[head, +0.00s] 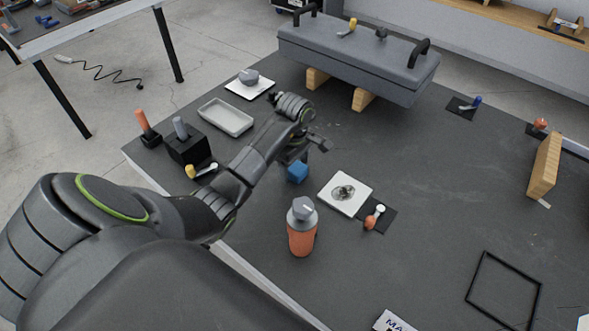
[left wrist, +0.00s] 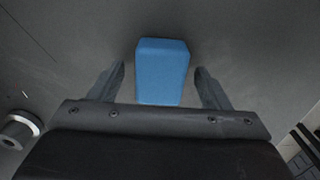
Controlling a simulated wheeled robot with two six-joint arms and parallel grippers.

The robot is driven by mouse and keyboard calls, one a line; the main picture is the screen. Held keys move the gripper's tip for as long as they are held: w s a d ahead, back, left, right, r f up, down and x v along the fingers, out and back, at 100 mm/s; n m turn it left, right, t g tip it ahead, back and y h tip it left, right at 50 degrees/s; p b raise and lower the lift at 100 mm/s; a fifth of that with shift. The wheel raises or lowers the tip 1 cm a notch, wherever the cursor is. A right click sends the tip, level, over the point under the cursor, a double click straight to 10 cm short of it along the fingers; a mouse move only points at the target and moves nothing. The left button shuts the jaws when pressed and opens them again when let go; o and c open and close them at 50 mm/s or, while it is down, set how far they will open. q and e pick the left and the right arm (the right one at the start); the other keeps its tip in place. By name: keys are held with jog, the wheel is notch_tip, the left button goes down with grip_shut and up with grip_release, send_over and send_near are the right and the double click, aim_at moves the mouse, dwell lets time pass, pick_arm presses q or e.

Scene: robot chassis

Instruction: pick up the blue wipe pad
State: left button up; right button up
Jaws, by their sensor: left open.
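The blue wipe pad (head: 297,173) is a small blue block on the dark table top, left of the middle of the head view. In the left wrist view the pad (left wrist: 162,72) lies centred ahead of the two fingers, with a gap on each side. My left gripper (head: 299,156) is open and just over the pad, covering its upper part in the head view. The fingers of the left gripper (left wrist: 160,85) also show in the left wrist view, apart and empty. My right gripper is not in view.
An orange bottle (head: 301,236) with a grey cap stands just in front of the pad. A white square plate (head: 333,204) lies to its right. A grey tray (head: 226,117) and a black holder (head: 187,148) are at the left. A large grey box (head: 355,58) rests on wooden blocks behind.

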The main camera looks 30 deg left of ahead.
aim_at(294, 165)
pick_arm(q)
jog(key=shift+f, duration=0.25)
jog(key=c, duration=1.1)
jog(key=shift+o, duration=0.2)
jog(key=shift+r, duration=0.15)
jog(key=shift+r, duration=0.35)
notch_tip(294, 165, up, 4)
jog(key=shift+f, duration=0.2)
notch_tip(294, 165, up, 4)
jog(key=p, duration=0.3)
jog(key=shift+f, duration=0.1)
jog(key=shift+r+p, duration=0.85)
jog(key=shift+p, duration=0.2)
